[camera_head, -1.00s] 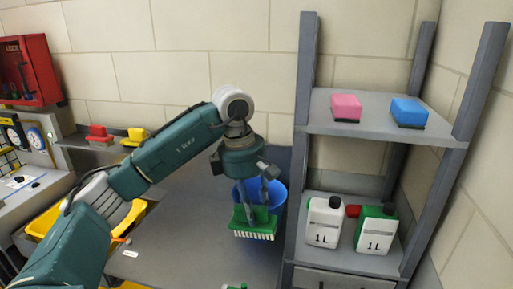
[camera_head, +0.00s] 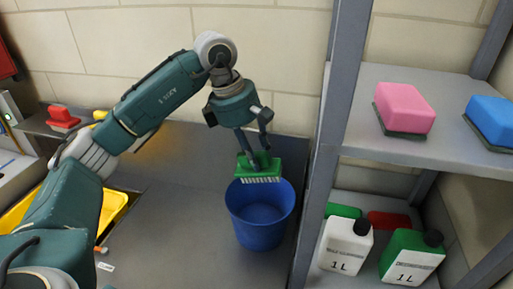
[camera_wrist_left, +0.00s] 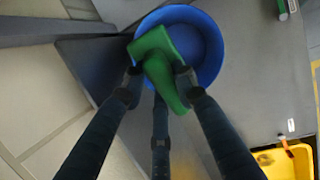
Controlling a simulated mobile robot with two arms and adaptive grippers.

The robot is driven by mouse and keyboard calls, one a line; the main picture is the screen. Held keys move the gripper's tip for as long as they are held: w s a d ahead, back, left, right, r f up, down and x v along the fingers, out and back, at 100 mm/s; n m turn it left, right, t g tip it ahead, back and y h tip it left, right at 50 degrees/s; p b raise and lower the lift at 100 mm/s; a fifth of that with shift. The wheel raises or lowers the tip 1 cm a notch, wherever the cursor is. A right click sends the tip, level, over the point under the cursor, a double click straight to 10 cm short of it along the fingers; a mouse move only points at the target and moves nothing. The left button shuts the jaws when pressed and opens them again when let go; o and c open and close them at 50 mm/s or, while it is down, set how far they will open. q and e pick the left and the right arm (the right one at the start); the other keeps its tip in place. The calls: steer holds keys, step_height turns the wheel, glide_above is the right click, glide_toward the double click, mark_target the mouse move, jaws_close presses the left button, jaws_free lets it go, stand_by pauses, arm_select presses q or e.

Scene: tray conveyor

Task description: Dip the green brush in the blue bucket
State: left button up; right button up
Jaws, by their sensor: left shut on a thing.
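The green brush (camera_head: 258,166) has pale bristles pointing down. My left gripper (camera_head: 256,150) is shut on it and holds it above the back rim of the blue bucket (camera_head: 262,232). The bucket stands upright on the grey table, left of the shelf, and looks empty in the head view. In the left wrist view the fingers (camera_wrist_left: 160,85) grip the green brush (camera_wrist_left: 166,66), which overlaps the left part of the bucket opening (camera_wrist_left: 207,50). My right gripper is not in view.
A grey shelf (camera_head: 335,130) stands close to the bucket's right. It holds a pink sponge (camera_head: 404,106), a blue sponge (camera_head: 492,120) and 1 L bottles (camera_head: 345,247) below. A yellow bin (camera_head: 112,207) is at the left. The table (camera_head: 175,180) between bin and bucket is mostly clear.

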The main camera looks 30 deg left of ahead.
mark_target(256, 181)
arm_select(q)
steer(key=shift+s+d+f+b, duration=0.1)
steer(key=shift+f+b, duration=0.3)
steer(key=shift+f, duration=0.15)
steer(key=shift+s+d+f+b, duration=0.1)
steer(key=shift+f+b, duration=0.25)
steer(key=shift+f, duration=0.15)
step_height(256, 181, down, 4)
steer(key=b, duration=0.3)
steer(key=shift+w+a+f, duration=0.15)
step_height(256, 181, down, 3)
steer(key=shift+r+b, duration=0.1)
steer(key=shift+b, duration=1)
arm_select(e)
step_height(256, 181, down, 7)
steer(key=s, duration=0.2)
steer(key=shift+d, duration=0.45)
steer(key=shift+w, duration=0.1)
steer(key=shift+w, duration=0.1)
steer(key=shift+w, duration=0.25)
